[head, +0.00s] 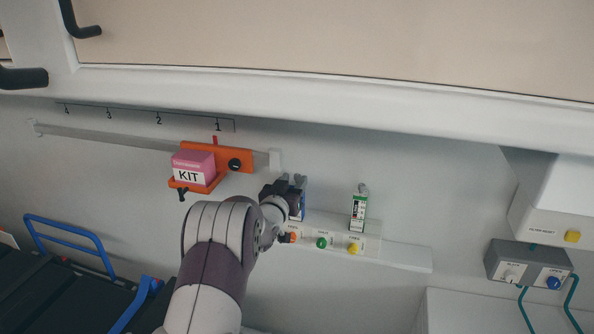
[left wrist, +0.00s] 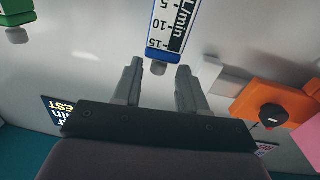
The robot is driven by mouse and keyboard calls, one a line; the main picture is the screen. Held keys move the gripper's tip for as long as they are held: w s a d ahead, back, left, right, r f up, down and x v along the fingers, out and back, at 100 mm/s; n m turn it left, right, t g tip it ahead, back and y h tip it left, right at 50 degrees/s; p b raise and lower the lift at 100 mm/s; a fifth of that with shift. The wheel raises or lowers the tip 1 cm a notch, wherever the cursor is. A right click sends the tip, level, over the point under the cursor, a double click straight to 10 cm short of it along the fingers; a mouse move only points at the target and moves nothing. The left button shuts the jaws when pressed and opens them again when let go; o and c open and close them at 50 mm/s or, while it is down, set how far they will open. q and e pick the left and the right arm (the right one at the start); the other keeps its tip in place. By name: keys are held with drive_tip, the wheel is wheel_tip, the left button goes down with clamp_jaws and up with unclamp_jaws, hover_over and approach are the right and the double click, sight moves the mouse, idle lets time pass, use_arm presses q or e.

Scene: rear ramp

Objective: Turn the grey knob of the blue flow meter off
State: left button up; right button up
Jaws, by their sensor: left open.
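The blue flow meter (left wrist: 170,30) shows in the left wrist view at top centre, with a scale marked L/min. Its small grey knob (left wrist: 159,68) points toward my gripper and appears between the two fingertips. I cannot tell how deep between them it lies. In the head view the blue flow meter (head: 303,198) is mostly hidden behind my left gripper (head: 292,182), only a blue strip showing. My left gripper is open and holds nothing. My right gripper is in neither view.
A green flow meter (head: 359,210) stands to the right on the wall strip, above coloured outlets (head: 322,243). An orange bracket (head: 236,160) with a pink KIT box (head: 194,168) is on the left. A grey switch box (head: 527,265) is at far right.

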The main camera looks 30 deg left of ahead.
sight(296, 179)
use_arm(q)
drive_tip(key=w, duration=0.2)
drive_tip(key=shift+w+a+r+p, duration=0.1)
drive_tip(key=shift+w+a+p, duration=0.05)
drive_tip(key=shift+w+p, duration=0.2)
drive_tip(key=shift+w, duration=0.2)
